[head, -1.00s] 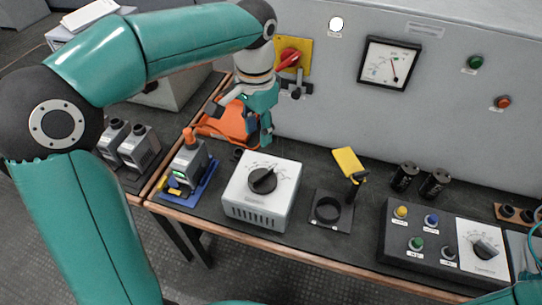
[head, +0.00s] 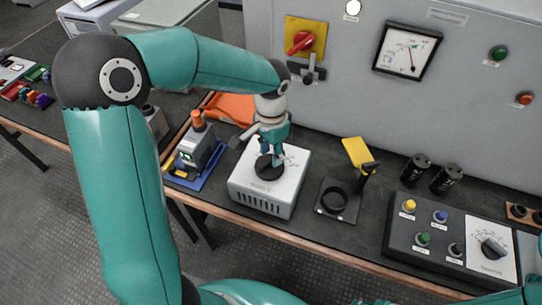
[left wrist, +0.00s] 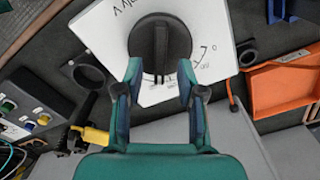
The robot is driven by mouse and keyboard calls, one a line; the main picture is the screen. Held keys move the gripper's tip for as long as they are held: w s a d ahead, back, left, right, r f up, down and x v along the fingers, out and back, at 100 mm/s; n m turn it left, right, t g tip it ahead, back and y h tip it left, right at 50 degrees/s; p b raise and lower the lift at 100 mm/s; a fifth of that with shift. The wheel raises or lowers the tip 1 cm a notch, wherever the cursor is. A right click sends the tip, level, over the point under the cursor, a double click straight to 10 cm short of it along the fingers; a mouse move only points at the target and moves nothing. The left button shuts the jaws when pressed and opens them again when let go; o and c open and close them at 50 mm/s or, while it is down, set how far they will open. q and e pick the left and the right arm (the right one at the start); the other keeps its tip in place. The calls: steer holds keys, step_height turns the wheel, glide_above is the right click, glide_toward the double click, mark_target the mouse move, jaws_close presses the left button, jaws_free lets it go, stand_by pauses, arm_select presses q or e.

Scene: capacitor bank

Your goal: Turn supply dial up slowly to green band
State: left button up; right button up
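The supply dial is a black round knob (head: 266,169) with a raised grip bar, on top of a white box (head: 262,201). In the left wrist view the knob (left wrist: 160,36) shows with its bar pointing roughly up and down the picture, beside a printed scale. My left gripper (head: 268,158) is right over the dial, pointing down. In the left wrist view its fingers (left wrist: 159,68) are apart, one to each side of the knob's lower edge; contact is unclear. The panel meter (head: 407,51) has a dark needle; its coloured marks are too small to read. My right gripper is not visible.
A button box with another dial (head: 490,250) stands at right. A blue-based device (head: 195,155) is left of the white box. A red rotary switch (head: 303,42) is behind.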

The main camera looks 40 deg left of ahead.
arm_select(q)
steer(key=shift+f, duration=1.2)
jaws_close()
steer(key=shift+m, duration=1.2)
steer(key=shift+r, duration=0.1)
jaws_free()
steer(key=shift+r, duration=0.1)
